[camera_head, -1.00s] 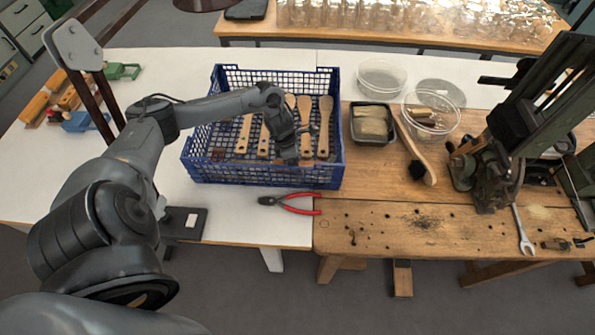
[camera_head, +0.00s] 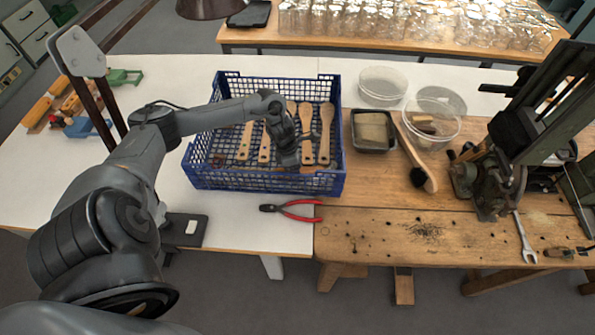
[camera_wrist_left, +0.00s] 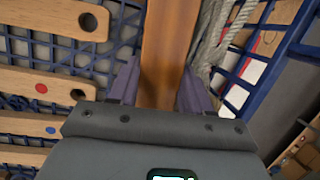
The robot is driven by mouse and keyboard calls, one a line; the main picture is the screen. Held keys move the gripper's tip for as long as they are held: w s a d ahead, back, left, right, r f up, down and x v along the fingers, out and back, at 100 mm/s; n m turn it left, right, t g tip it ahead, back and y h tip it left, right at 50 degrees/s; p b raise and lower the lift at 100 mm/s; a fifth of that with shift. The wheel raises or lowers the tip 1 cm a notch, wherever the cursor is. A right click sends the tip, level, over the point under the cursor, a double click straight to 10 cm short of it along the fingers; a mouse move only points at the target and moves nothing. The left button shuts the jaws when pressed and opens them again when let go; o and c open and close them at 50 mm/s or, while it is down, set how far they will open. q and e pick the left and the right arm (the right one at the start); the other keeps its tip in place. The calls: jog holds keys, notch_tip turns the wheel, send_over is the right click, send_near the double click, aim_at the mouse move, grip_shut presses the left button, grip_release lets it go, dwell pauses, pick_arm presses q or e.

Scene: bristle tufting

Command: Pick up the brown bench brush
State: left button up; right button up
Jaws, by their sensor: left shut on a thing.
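In the left wrist view, a reddish-brown wooden bar (camera_wrist_left: 168,45), which I take for the brown bench brush, runs between the two fingers of my left gripper (camera_wrist_left: 160,88). The fingers are shut on it. Grey fibres (camera_wrist_left: 209,40) show beside it on the right; I cannot tell whether they are its bristles. In the head view, my left gripper (camera_head: 288,160) is down inside the blue mesh crate (camera_head: 262,180) near its front wall, and its hand hides most of what it holds. My right gripper is not in view.
Several pale wooden brush bodies (camera_head: 326,130) lie in the crate behind and beside the hand. Red-handled pliers (camera_head: 300,212) lie in front. A dark tray (camera_head: 373,148), clear bowls (camera_head: 383,82) and a wooden-handled brush (camera_head: 415,160) stand to the right, before a dark machine (camera_head: 500,170).

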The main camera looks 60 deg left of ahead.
pick_arm(q)
notch_tip(320, 180, up, 18)
jog(key=p, duration=0.1)
jog(key=shift+p, duration=0.3)
dwell(0.5)
jog(key=o, duration=0.5)
jog(key=shift+f, duration=0.1)
jog(key=shift+c, duration=1.2)
jog(key=shift+a+m, duration=0.1)
jog(key=shift+m, duration=0.2)
